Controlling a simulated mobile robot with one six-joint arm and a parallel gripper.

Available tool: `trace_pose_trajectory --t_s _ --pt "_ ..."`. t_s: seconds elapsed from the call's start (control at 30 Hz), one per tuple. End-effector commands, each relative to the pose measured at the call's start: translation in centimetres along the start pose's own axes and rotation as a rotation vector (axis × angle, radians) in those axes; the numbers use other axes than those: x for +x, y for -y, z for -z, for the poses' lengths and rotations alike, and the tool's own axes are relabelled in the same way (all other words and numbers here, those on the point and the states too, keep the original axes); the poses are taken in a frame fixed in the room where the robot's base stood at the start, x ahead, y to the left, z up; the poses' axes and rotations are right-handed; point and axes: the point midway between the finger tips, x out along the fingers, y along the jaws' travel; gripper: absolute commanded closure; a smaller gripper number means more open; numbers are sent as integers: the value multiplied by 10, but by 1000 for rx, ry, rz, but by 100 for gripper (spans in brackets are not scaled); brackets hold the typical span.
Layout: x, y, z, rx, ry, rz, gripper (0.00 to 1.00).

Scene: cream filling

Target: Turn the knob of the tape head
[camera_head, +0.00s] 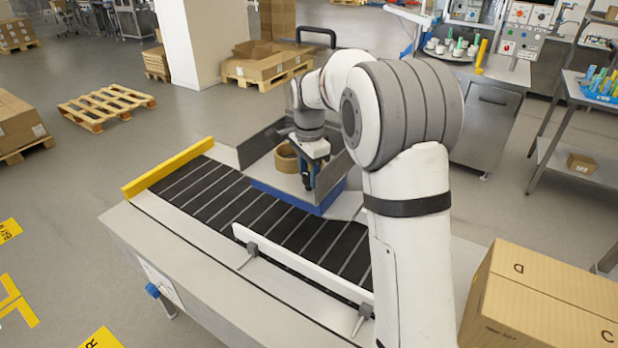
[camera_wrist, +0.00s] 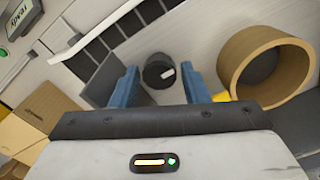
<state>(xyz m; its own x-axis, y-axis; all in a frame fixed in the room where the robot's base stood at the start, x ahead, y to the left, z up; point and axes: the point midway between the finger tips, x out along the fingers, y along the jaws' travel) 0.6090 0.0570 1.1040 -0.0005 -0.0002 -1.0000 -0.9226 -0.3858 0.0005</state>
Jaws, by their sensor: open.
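The knob (camera_wrist: 160,71) is a dark round dial with a white mark on its face. In the wrist view it sits between the two blue fingers of my gripper (camera_wrist: 166,85), with a gap on each side. My gripper (camera_head: 309,180) is open and points down over the tape head (camera_head: 325,200), whose blue base stands across the conveyor. A tan tape roll (camera_wrist: 265,65) is beside the knob, on the right in the wrist view; it also shows in the head view (camera_head: 286,158). The knob is hidden behind my gripper in the head view.
A closed carton (camera_head: 545,300) is at the lower right. Pallets and a white pillar (camera_head: 205,45) are farther back.

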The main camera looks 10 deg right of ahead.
Motion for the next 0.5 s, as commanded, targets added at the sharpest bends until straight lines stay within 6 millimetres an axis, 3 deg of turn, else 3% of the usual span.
trace_pose_trajectory --t_s 0.2,0.5 --pt "0 0 0 0 0 0 59" --pt "0 0 0 0 0 0 84"
